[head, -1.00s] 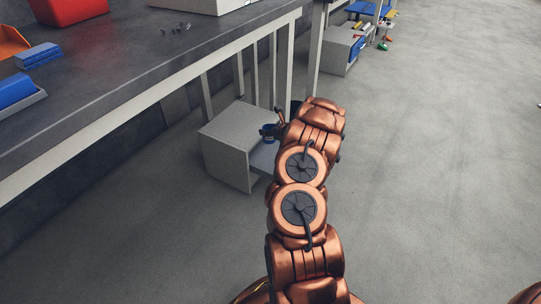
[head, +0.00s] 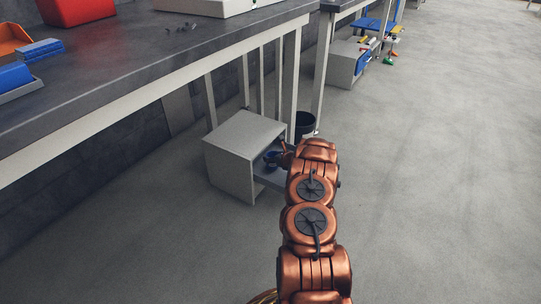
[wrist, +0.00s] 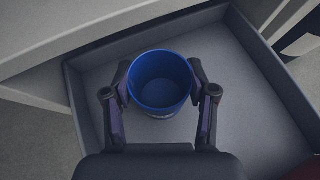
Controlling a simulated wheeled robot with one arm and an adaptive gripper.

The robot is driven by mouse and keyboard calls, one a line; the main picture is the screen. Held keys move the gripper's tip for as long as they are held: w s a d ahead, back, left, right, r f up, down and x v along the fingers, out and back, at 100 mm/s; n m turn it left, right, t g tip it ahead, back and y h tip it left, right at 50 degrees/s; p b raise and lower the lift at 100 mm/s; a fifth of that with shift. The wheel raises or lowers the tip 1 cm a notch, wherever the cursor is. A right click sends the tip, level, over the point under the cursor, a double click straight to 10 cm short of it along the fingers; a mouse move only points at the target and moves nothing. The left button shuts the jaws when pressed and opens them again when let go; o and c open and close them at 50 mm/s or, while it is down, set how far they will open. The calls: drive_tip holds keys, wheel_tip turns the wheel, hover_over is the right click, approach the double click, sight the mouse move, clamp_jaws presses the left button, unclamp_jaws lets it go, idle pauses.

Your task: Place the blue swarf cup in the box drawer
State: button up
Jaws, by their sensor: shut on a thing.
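The blue swarf cup (wrist: 159,82) is upright between my gripper's fingers in the wrist view, and it looks empty. My gripper (wrist: 160,90) is shut on it, one finger on each side. The cup is over the open box drawer (wrist: 255,90), inside its walls as seen from above; I cannot tell whether its base touches the drawer floor. In the head view the drawer (head: 270,180) sticks out of the grey cabinet (head: 232,160) under the bench.
The long workbench (head: 140,85) runs above the cabinet on the left, its legs close behind it. A black bin (head: 305,122) stands on the floor just behind my arm. Another grey cabinet (head: 345,62) stands farther back. The floor on the right is clear.

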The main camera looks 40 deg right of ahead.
sight(273, 153)
drive_tip(key=shift+w+d+r, duration=0.1)
drive_tip(key=shift+w+d, duration=0.1)
drive_tip(key=shift+w, duration=0.2)
drive_tip(key=shift+w+d+b, duration=0.4)
drive_tip(key=shift+w+d, duration=0.05)
drive_tip(key=shift+w, duration=0.35)
drive_tip(key=shift+w+d+b, duration=0.35)
drive_tip(key=shift+w+d, duration=0.1)
drive_tip(key=shift+w, duration=0.3)
drive_tip(key=shift+a+f+b, duration=0.1)
drive_tip(key=shift+f+b, duration=0.35)
drive_tip(key=shift+f, duration=0.15)
drive_tip(key=shift+f, duration=0.1)
drive_tip(key=o, duration=1.2)
drive_tip(key=shift+c, duration=0.2)
